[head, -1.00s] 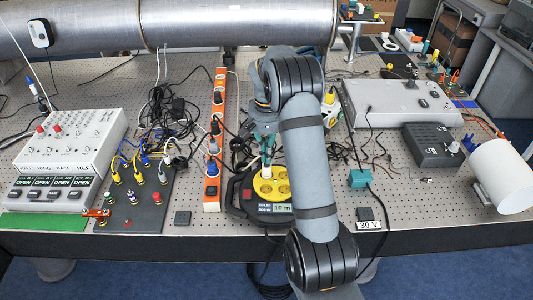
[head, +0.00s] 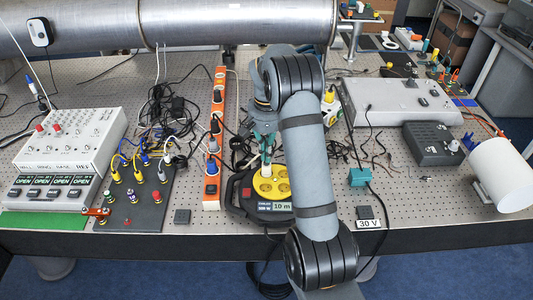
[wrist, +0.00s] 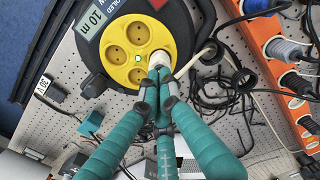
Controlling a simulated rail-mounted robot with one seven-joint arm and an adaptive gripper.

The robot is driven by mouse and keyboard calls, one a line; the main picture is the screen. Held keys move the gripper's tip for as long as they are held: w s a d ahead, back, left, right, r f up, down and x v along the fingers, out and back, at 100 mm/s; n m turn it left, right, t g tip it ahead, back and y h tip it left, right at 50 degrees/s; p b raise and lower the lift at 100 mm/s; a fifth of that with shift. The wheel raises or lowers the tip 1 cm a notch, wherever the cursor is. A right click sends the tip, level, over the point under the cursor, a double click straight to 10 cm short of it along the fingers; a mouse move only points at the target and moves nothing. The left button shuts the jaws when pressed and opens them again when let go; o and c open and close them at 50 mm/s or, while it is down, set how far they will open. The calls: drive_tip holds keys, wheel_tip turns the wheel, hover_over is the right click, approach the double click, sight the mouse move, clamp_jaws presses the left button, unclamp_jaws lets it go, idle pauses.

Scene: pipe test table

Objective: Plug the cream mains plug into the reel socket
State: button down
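The cable reel (head: 240,205) stands near the table's front edge, with a yellow socket face (head: 283,187) and a "10 m" label. The wrist view shows the yellow face (wrist: 121,68) with several round sockets and a green light in the middle. The cream plug (wrist: 158,58) is over the socket on the right of that face and covers it. I cannot tell how deep it sits. My gripper (wrist: 160,88), with teal fingers, is closed around the plug's rear. In the head view the gripper (head: 264,145) is above the plug (head: 267,166), partly hidden by my arm.
An orange power strip (head: 212,190) with several plugs stands left of the reel. Black cables (wrist: 225,85) lie beside the reel. A teal box (head: 359,177) and a "30 V" label (head: 369,224) are to the right. Bare table shows between the strip and the left panels.

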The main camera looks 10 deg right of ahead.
drive_tip(key=shift+f+b, duration=0.9)
drive_tip(key=shift+f, duration=0.1)
idle(0.4)
idle(0.5)
drive_tip(key=shift+r+p, duration=3.05)
drive_tip(key=shift+r, duration=0.55)
drive_tip(key=shift+f, duration=0.15)
